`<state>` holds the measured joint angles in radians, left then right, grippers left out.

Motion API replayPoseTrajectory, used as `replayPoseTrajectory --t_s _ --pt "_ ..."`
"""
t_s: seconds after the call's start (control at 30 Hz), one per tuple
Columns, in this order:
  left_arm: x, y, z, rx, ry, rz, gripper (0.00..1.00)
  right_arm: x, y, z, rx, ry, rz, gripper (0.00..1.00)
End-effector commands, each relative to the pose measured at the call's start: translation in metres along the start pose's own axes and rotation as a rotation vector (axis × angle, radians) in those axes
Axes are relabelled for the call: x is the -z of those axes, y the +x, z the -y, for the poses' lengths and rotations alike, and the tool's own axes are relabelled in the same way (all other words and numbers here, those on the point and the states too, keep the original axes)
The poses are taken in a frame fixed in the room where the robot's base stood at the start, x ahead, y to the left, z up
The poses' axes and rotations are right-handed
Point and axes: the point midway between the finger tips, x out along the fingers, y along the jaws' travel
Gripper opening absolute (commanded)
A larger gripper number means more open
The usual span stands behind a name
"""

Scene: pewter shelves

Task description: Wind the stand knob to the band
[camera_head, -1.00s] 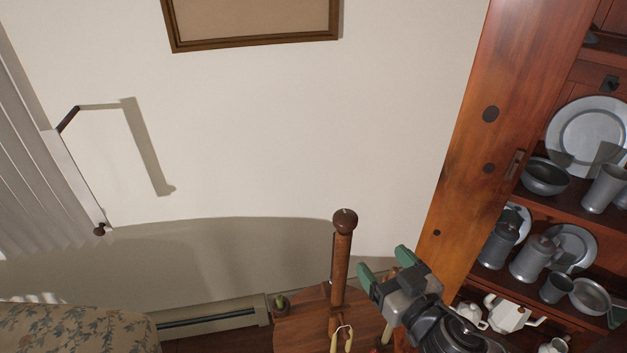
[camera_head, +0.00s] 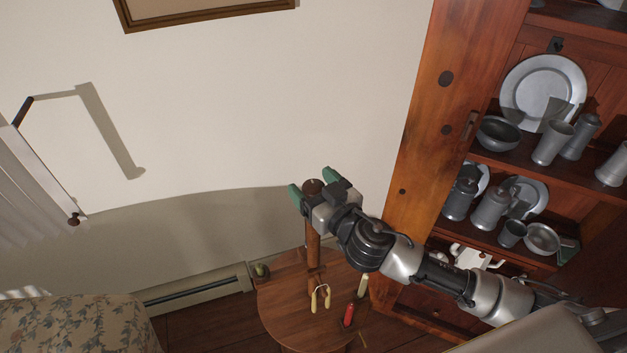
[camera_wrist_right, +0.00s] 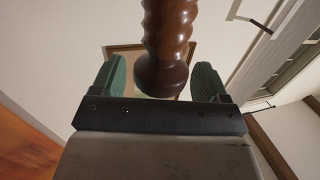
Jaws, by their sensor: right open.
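The stand is a wooden post (camera_head: 313,245) rising from a small round wooden table, with a dark brown rounded knob (camera_head: 313,187) on top. My right gripper (camera_head: 310,183) is at the knob, with one green finger on each side. In the right wrist view the knob (camera_wrist_right: 163,76) sits between the two open fingers, with a gap to each, and the post's spiral-turned shaft (camera_wrist_right: 168,25) runs away from it. I cannot make out a band on the post. My left gripper is not in view.
A wooden cupboard (camera_head: 440,90) with pewter ware stands at the right. A floral-covered piece (camera_head: 75,325) is at lower left.

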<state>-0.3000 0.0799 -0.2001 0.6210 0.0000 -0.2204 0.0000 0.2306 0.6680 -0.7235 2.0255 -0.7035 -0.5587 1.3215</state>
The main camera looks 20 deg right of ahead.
Motion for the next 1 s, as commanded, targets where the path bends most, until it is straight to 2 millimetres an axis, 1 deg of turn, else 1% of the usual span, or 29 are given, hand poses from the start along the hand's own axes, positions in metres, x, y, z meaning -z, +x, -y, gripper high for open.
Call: replayPoseTrajectory --t_s 0.23,0.5,0.57,0.8,1.0 --pt "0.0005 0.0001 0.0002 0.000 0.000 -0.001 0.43 -0.0007 0.0007 0.0000 0.000 0.000 0.001 0.75" --pt "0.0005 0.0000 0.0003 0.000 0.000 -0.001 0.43 -0.0006 0.0005 -0.0001 0.000 -0.001 0.001 0.34" --pt "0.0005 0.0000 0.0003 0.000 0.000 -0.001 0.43 -0.0006 0.0005 -0.0001 0.000 -0.001 0.001 0.26" --pt "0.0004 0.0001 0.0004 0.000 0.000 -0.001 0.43 -0.0007 0.0005 -0.0005 0.020 -0.002 0.001 0.26" --pt "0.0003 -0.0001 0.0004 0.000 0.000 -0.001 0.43 -0.0005 0.0006 -0.0012 0.105 -0.003 0.000 0.26"
